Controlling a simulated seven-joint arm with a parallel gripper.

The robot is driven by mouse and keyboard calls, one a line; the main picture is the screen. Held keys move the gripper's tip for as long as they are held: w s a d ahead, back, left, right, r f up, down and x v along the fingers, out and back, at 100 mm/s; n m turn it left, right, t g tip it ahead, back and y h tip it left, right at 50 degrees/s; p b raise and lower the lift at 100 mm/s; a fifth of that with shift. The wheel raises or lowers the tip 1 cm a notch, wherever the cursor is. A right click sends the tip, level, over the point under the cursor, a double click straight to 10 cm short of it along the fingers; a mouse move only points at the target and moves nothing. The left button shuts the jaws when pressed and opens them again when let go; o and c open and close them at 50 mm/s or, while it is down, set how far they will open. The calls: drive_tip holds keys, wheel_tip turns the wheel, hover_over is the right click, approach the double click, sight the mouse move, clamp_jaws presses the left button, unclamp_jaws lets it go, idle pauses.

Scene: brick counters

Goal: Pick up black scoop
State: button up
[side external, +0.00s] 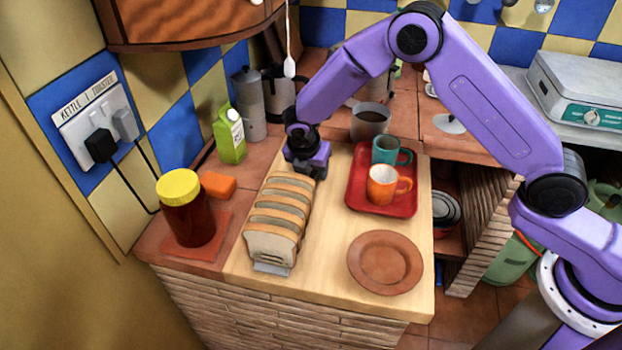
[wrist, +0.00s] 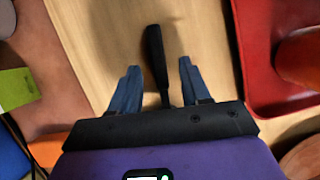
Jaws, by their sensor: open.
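The black scoop (wrist: 153,48) shows in the wrist view as a long dark handle lying on the pale wooden board. It runs down from above the fingertips to the gripper body. Its lower end is hidden by my gripper, and I cannot make out its bowl. My gripper (wrist: 158,70) is open, with one blue finger on each side of the handle and a gap on both sides. In the side external view my gripper (side external: 305,172) points down over the back of the board, behind the toast. The scoop cannot be made out there.
Sliced toast (side external: 279,215) in a rack stands just in front of my gripper. A red tray (side external: 401,207) with an orange cup (side external: 381,186) and a teal cup (side external: 388,150) is to the right.

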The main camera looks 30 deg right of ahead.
drive_tip(key=shift+f, duration=0.2)
clamp_jaws()
drive_tip(key=shift+r, duration=0.15)
